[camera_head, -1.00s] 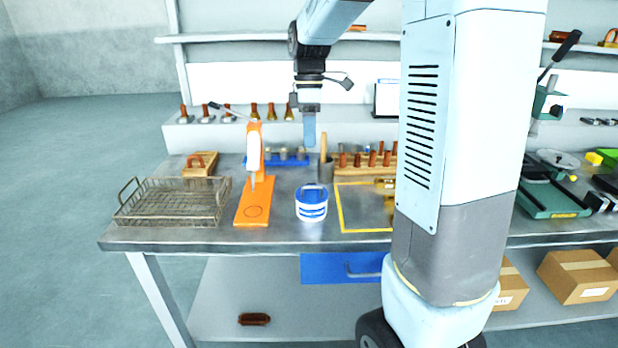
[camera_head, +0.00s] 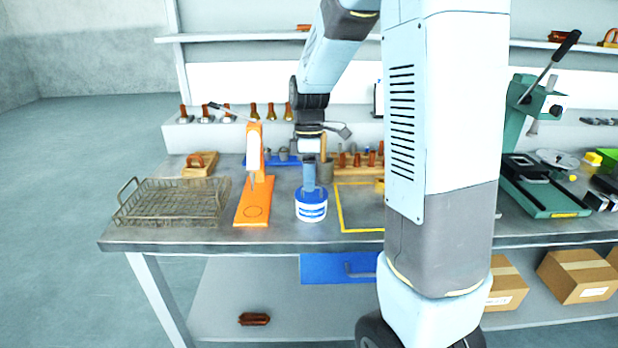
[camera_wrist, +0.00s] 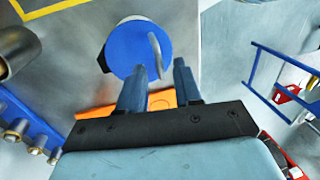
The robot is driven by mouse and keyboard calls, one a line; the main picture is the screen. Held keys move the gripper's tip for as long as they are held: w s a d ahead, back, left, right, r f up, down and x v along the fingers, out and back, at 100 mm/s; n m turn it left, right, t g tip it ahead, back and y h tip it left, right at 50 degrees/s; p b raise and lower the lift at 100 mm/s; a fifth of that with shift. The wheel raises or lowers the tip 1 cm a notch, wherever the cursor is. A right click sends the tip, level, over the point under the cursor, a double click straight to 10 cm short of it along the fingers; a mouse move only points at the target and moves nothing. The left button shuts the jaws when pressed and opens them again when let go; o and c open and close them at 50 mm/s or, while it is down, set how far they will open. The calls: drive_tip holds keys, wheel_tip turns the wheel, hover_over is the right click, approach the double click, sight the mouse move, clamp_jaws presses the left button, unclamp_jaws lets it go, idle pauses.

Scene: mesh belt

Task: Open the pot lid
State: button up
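The pot (camera_head: 311,210) is a small white tub with blue bands, standing on the metal bench. Its blue lid (camera_wrist: 130,48) is on it and has a raised loop handle (camera_wrist: 155,52), which shows in the wrist view. My gripper (camera_wrist: 160,75) is open, its two blue-grey fingers apart at the near edge of the lid, close to the handle. I see nothing between the fingers. Whether a finger touches the lid I cannot tell.
An orange stand press (camera_head: 254,190) stands close left of the pot, with a wire basket (camera_head: 172,204) farther left. A yellow-outlined area (camera_head: 343,215) lies to the right. A blue rack (camera_wrist: 25,122) holds several metal parts behind.

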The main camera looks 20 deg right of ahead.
clamp_jaws()
idle(1.4)
